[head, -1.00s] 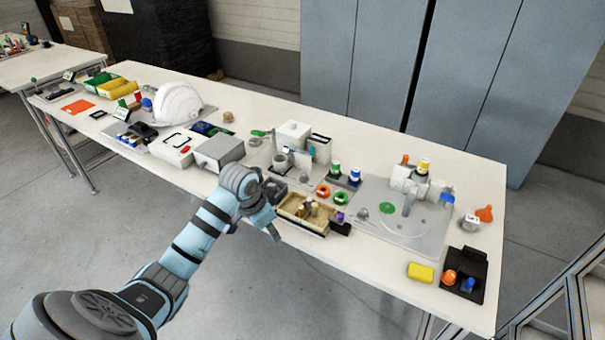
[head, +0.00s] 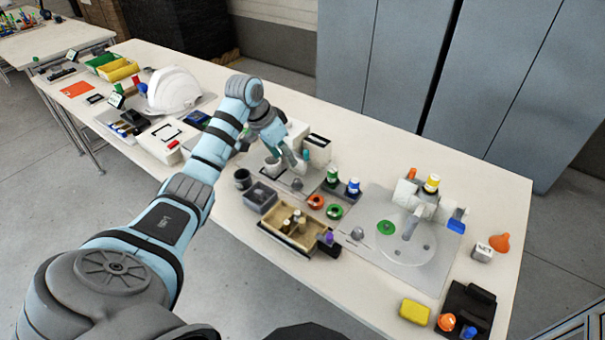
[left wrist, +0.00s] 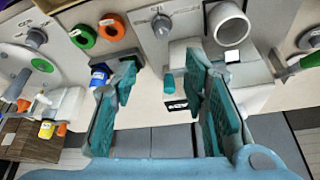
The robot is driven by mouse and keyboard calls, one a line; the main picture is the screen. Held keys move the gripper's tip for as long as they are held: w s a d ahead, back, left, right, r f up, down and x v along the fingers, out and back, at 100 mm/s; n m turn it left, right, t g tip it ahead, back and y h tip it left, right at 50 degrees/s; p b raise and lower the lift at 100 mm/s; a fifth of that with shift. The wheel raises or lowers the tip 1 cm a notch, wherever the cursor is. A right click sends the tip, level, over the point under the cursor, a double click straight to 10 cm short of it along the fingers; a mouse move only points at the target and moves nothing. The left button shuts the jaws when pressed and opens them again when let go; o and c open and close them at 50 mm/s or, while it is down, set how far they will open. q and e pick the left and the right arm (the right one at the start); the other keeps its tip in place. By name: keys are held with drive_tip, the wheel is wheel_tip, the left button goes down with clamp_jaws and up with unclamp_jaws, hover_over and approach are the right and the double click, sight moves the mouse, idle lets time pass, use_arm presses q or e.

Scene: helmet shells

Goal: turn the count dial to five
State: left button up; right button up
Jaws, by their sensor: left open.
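A small grey dial knob (head: 297,184) sits on the front of a grey plate (head: 315,180) in the middle of the table. It also shows in the left wrist view (left wrist: 162,26), beside a white cup (left wrist: 228,24). A second grey knob (head: 357,233) sits on the larger plate to the right. I cannot read numbers on either knob. My left gripper (head: 292,166) is over the first plate, just behind its knob. In the left wrist view its teal fingers (left wrist: 155,80) are apart with nothing between them. My right gripper is not in view.
A parts tray (head: 272,221) is in front. A helmet (head: 174,90) is far left.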

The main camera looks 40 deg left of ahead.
use_arm(q)
drive_tip(key=b, duration=0.2)
hover_over(297, 180)
drive_tip(key=s, duration=0.3)
drive_tip(key=f, duration=0.6)
drive_tip(key=shift+s+a+f, duration=0.1)
drive_tip(key=shift+a+f, duration=0.15)
drive_tip(key=shift+f, duration=0.15)
drive_tip(key=x, duration=0.2)
drive_tip(key=b+x, duration=0.1)
drive_tip(key=x, duration=0.2)
drive_tip(key=shift+w+f, duration=0.2)
drive_tip(key=shift+w, duration=0.25)
drive_tip(key=shift+s+r, duration=0.1)
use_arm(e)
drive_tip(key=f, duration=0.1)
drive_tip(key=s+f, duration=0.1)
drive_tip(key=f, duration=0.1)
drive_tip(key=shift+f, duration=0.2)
use_arm(q)
clamp_jaws()
